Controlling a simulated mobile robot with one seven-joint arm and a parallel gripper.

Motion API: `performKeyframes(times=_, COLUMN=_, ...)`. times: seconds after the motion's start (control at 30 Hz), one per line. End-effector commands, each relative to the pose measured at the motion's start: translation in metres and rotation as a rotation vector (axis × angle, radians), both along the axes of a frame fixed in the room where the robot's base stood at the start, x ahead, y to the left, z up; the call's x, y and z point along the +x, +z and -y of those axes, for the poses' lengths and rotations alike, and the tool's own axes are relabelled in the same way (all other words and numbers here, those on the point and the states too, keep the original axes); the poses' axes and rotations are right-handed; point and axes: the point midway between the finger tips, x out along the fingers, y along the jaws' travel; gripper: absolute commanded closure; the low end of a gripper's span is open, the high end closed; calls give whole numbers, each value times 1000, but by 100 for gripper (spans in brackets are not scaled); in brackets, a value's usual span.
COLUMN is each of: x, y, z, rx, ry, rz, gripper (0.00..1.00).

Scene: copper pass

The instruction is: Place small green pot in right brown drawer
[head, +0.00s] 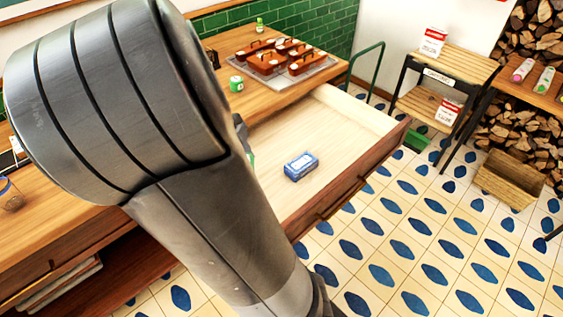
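The right brown drawer (348,125) is pulled open from the wooden counter, its pale inside facing up. A small green pot-like container (236,84) with a light label stands upright on the counter, behind the drawer. My arm crosses the left and middle of the head view and covers the drawer's left part. A dark sliver and a small green patch (250,159) show at the arm's right edge, over the drawer; I cannot tell what the green patch belongs to. My gripper's fingers are hidden behind the arm, so its hold is not visible.
A blue box (301,166) lies in the drawer, with bare floor around it. A tray (310,71) of several brown lidded dishes and a small green bottle (260,25) stand on the counter. A wooden shelf (455,65) stands at right. Tiled floor is clear at lower right.

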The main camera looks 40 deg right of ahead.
Motion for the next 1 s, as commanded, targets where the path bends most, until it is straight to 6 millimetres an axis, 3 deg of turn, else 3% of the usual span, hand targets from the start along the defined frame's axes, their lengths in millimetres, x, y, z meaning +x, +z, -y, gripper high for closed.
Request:
performKeyframes(times=0.5, x=-2, y=-136, z=1, rx=-1, ry=-3, rz=-7, gripper=77)
performKeyframes(times=0.77, x=-1, y=-171, z=1, rx=-1, ry=-1, rz=-4, gripper=77)
performKeyframes(times=1.0, x=-1, y=-212, z=1, rx=-1, ry=-1, rz=-4, gripper=77)
